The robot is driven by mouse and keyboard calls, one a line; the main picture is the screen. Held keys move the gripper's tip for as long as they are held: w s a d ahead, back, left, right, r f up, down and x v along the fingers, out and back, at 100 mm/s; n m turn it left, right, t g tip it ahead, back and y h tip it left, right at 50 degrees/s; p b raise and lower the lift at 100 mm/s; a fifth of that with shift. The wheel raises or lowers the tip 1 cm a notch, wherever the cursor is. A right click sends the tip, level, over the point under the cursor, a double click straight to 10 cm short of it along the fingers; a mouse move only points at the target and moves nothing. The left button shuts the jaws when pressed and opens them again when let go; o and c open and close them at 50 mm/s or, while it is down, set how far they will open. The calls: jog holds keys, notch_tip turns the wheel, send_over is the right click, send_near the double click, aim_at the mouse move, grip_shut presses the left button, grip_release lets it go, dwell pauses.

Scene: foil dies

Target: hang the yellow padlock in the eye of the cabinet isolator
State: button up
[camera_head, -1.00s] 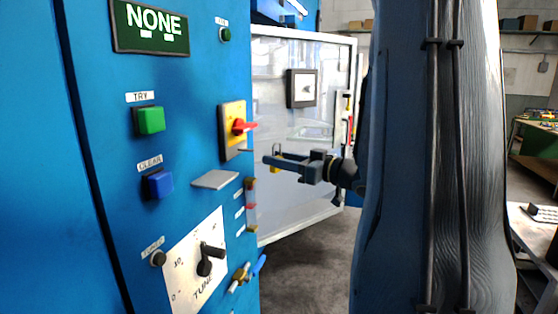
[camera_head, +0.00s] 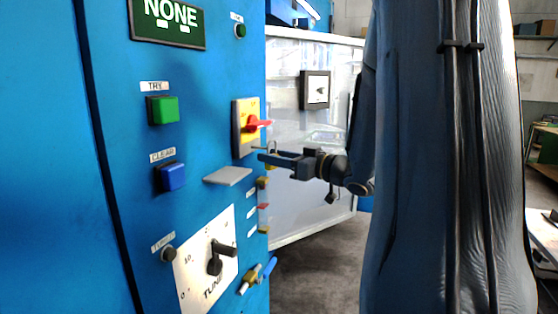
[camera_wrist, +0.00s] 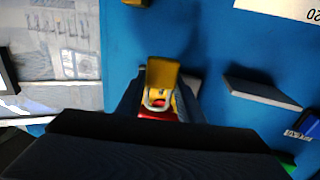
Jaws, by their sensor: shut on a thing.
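My gripper (camera_head: 265,159) is shut on the yellow padlock (camera_wrist: 163,76), just in front of the blue cabinet. In the wrist view the padlock body sits between the fingers, its metal shackle (camera_wrist: 157,99) in front of the red and yellow isolator. In the head view only the thin shackle (camera_head: 273,147) shows above the finger; most of the body is hidden. The isolator (camera_head: 240,145) is a yellow plate with a red handle (camera_head: 259,124), just above and left of my gripper. A thin metal piece (camera_head: 259,149), perhaps its eye, sticks out below the handle. I cannot tell whether the shackle touches it.
A grey ledge (camera_head: 228,175) juts from the cabinet left of and below my gripper. Several small padlock-like pieces (camera_head: 263,206) are on the cabinet edge below. Green (camera_head: 163,110) and blue (camera_head: 171,177) buttons and a tuning knob (camera_head: 222,256) protrude to the left.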

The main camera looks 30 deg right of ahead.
jog(key=w+a, duration=0.1)
jog(key=w+a+b, duration=0.1)
jog(key=shift+w+a+f, duration=0.1)
jog(key=shift+w+f, duration=0.2)
jog(key=shift+f, duration=0.05)
